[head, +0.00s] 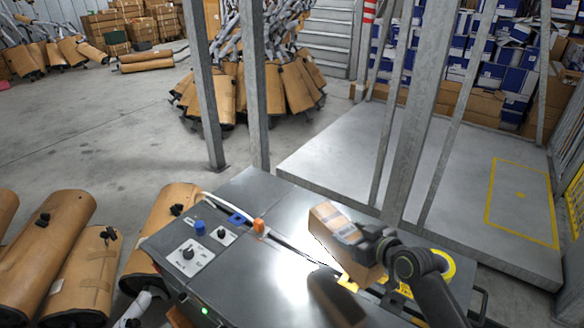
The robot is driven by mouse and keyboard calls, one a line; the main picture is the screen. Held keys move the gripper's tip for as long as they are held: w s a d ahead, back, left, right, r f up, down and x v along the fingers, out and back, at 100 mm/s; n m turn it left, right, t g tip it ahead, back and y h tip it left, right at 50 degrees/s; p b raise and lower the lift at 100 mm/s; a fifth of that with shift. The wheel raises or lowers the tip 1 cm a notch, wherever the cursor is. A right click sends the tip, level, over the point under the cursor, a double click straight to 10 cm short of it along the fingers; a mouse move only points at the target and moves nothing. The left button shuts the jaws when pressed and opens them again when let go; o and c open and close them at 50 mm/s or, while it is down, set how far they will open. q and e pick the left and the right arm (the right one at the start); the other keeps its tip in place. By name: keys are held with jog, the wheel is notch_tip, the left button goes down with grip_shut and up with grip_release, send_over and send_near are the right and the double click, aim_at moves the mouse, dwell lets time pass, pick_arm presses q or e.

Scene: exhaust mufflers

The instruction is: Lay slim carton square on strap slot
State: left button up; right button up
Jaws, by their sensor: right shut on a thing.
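The slim carton (329,222) is brown, with a pale label on one side. My right gripper (362,246) is shut on it; the arm comes in from the lower right. The carton looks tilted and held above the grey strapping machine (240,275), over the right part of its top. A dark shadow lies on the machine top below my gripper. The strap slot (288,247) is a thin dark line running across the top from near an orange knob towards the carton. Its right part is hidden behind the carton and gripper. My left gripper is not in view.
A blue knob (200,227), an orange knob (259,226) and control panels (188,253) sit on the machine's left part. Grey posts (254,90) stand behind it. Brown-wrapped mufflers (55,235) lie at the left. A grey platform (470,190) with a yellow square is at the right.

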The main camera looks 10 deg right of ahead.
jog(key=s+a+r+n+g+y, duration=0.2)
jog(key=s+a+r+n+y, duration=0.1)
jog(key=s, duration=0.5)
jog(key=s+a+r+n+g+y, duration=0.2)
jog(key=s+a+r+n+y, duration=0.1)
jog(key=s+r, duration=0.4)
jog(key=shift+s+a+r+n+g+y, duration=0.2)
jog(key=shift+s+a+n+g+y, duration=0.35)
jog(key=shift+a, duration=0.7)
jog(key=shift+t+h, duration=0.25)
jog(key=w+a+r+n+g+y, duration=0.1)
jog(key=w+a+r+n+g, duration=0.1)
jog(key=a, duration=0.6)
jog(key=w+a+r+n+g+y, duration=0.1)
jog(key=a+r+n+g, duration=0.4)
jog(key=a+n+g, duration=0.1)
jog(key=a+g, duration=0.1)
jog(key=a, duration=0.1)
jog(key=shift+w+a, duration=0.4)
